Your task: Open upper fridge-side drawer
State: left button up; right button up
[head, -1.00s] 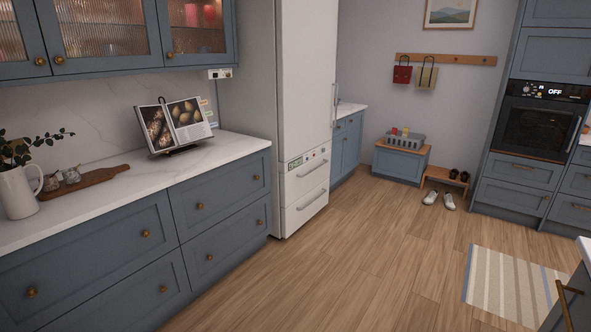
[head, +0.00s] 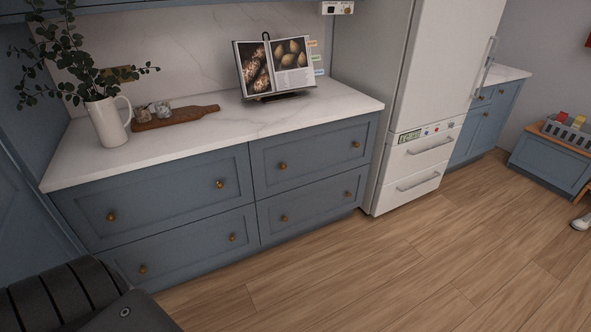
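The upper drawer on the fridge side (head: 312,155) is the upper right one of the blue-grey base cabinet in the head view. It is shut, its front flush, with two round brass knobs (head: 283,166) and (head: 356,144). The lower fridge-side drawer (head: 312,204) under it is shut too. The white fridge (head: 440,75) stands just to the right of the cabinet. Neither of my grippers shows in the head view.
The wide left drawers (head: 165,195) are shut. On the marble counter (head: 215,128) stand a white jug (head: 108,122) with leafy stems, a wooden board (head: 185,117) and an open cookbook on a stand (head: 275,68). The wooden floor (head: 400,265) before the drawers is clear.

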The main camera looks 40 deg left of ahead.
aim_at(279, 164)
jog(key=z, duration=0.45)
jog(key=i, duration=2.65)
jog(key=u, duration=1.9)
